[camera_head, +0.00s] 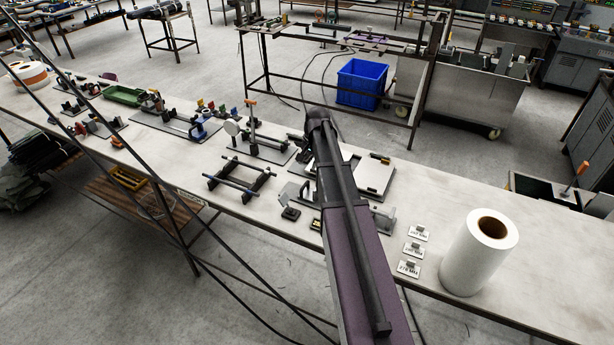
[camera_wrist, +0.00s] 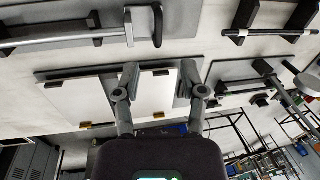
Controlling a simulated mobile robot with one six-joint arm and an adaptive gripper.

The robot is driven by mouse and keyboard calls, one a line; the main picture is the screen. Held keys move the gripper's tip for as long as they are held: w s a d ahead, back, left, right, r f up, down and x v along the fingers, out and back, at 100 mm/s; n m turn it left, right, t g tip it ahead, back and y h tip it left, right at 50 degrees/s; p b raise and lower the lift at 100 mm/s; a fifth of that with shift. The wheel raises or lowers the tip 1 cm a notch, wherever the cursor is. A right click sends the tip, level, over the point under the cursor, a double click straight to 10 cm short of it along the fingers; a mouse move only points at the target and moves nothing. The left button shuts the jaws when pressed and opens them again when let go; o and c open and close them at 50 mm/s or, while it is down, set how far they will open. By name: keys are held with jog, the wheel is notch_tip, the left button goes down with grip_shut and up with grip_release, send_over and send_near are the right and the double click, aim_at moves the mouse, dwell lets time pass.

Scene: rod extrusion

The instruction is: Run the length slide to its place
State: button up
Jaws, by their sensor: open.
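In the wrist view a light rod (camera_wrist: 60,41) runs across the upper left on a grey base plate. It carries a black block (camera_wrist: 96,27), with an upright grey plate (camera_wrist: 129,27) and a dark curved piece (camera_wrist: 157,26) at its right end. I cannot tell for sure which part is the length slide. My gripper (camera_wrist: 158,72) is open and empty, its fingers apart over a pale flat plate (camera_wrist: 78,100) and below the rod in the picture. In the head view my arm hides most of this station; a grey upright bracket (camera_head: 387,217) shows right of it.
A two-bar rack (camera_head: 239,182) stands left of my arm. Three small number cards (camera_head: 410,268) and a big white roll (camera_head: 479,252) stand to the right on the bench (camera_head: 455,205). Other fixtures line the bench farther left. The bench between cards and far edge is clear.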

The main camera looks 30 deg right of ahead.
aim_at(306, 183)
jog(key=d, duration=0.1)
jog(key=w+d, duration=0.1)
jog(key=shift+w+d+r+m, duration=0.25)
jog(key=shift+d+r+m, duration=0.15)
jog(key=shift+f, duration=0.2)
jog(key=f+b, duration=0.4)
jog(key=w+a+f+b, duration=0.1)
jog(key=f+b, duration=0.3)
jog(key=w+f+b, duration=0.1)
jog(key=f+b, duration=0.4)
jog(key=shift+a, duration=0.4)
jog(key=shift+f, duration=0.1)
dwell(0.5)
grip_shut()
